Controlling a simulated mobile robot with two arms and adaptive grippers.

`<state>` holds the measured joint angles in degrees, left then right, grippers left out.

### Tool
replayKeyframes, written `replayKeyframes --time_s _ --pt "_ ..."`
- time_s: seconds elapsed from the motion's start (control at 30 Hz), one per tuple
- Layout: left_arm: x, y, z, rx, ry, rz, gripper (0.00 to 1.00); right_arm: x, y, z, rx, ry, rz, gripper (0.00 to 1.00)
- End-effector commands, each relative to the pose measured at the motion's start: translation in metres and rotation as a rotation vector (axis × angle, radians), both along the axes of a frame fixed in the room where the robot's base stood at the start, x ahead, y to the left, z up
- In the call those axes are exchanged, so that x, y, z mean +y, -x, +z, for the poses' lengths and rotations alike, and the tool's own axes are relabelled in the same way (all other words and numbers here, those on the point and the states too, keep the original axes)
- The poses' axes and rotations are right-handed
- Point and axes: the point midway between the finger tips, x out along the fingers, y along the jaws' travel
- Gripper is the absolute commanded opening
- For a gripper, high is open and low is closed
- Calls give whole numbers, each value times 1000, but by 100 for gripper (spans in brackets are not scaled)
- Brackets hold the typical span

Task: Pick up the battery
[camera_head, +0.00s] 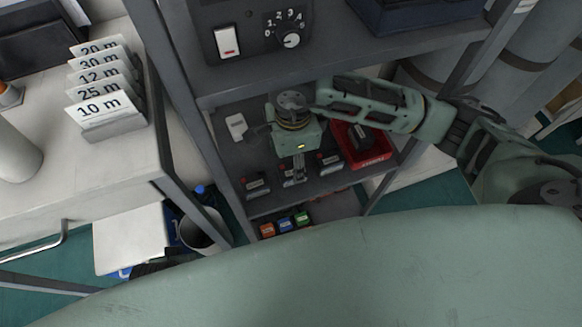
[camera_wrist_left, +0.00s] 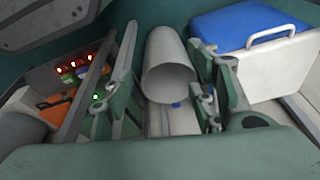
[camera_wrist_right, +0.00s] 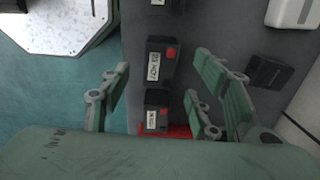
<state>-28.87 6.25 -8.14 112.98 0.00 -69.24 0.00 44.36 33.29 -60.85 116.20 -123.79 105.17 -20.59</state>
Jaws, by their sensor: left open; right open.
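Several dark batteries with pale labels and red marks lie in a row on the grey shelf (camera_head: 325,187): a left battery (camera_head: 256,187), a middle battery (camera_head: 294,178) partly hidden by my right gripper (camera_head: 298,168), and a right battery (camera_head: 328,161). My right gripper is open and points down over the middle one. In the right wrist view a labelled battery (camera_wrist_right: 160,62) shows between the open fingers, with another battery (camera_wrist_right: 156,112) below it. Nothing is held. My left gripper (camera_wrist_left: 165,85) is open and empty, seen only in the left wrist view.
A red bin (camera_head: 375,158) with a dark item stands at the shelf's right. A small white device (camera_head: 237,127) lies at the left. A lower level holds orange, blue and green blocks (camera_head: 285,224). Shelf posts and the upper panel (camera_head: 350,72) bound the space.

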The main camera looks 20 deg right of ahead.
Motion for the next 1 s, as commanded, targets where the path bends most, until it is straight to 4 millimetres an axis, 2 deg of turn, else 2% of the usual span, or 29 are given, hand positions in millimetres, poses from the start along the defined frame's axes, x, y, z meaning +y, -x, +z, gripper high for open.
replayKeyframes --time_s 0.4,0.7,1.0 --pt "1 -3 30 -18 1 3 53 -1 0 -57 2 1 -2 56" --pt "1 -2 34 -17 1 3 53 0 -1 -61 -1 0 -1 56" --pt "1 -2 33 -17 1 3 53 0 -1 -61 -1 0 -1 30"
